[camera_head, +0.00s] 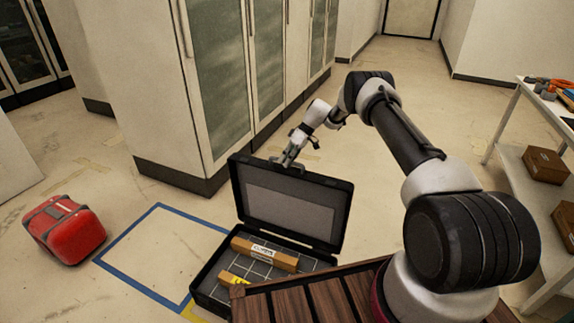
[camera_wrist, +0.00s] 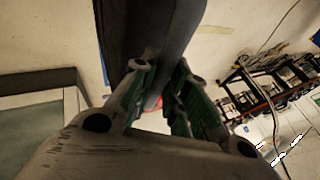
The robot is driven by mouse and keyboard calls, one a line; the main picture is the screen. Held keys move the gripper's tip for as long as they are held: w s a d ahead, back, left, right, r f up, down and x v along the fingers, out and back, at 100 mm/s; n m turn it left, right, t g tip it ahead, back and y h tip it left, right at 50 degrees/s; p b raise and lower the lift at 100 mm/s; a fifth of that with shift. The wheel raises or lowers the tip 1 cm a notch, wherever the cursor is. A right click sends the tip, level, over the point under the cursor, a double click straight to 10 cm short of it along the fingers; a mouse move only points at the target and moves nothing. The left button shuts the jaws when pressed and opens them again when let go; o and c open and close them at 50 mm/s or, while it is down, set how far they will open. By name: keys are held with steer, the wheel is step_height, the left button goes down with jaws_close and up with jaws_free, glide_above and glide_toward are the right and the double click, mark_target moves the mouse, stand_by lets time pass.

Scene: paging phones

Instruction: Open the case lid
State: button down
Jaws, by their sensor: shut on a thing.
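The black case (camera_head: 208,283) lies with its lid (camera_head: 262,205) raised, standing up steeply from the base with its grey inner panel showing. My gripper (camera_head: 287,164) is at the top edge of the lid, toward its left corner. In the wrist view, my gripper (camera_wrist: 160,95) has its green-padded fingers on either side of the dark lid edge (camera_wrist: 160,35), shut on it. The case holds a long brown box (camera_head: 262,252) with a white label and a yellow item (camera_head: 231,279) on a gridded floor.
A brown slatted wooden surface (camera_head: 320,300) is at the case's near right side. A red case (camera_head: 64,230) stands on the floor at left, beside a blue taped outline (camera_head: 150,290). Tall cabinets (camera_head: 215,80) stand behind the lid. A white shelf table (camera_head: 530,110) is at right.

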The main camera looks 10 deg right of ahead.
steer(key=shift+w+d+f, duration=0.2)
steer(key=shift+d+f, duration=0.15)
steer(key=shift+f, duration=0.05)
steer(key=c, duration=1.4)
jaws_free()
steer(key=shift+w, duration=0.1)
steer(key=shift+w+r, duration=0.1)
steer(key=shift+r, duration=0.1)
steer(key=shift+d+r, duration=0.15)
steer(key=shift+r, duration=0.1)
steer(key=v, duration=1.1)
steer(key=shift+w+d, duration=0.1)
steer(key=shift+d, duration=0.1)
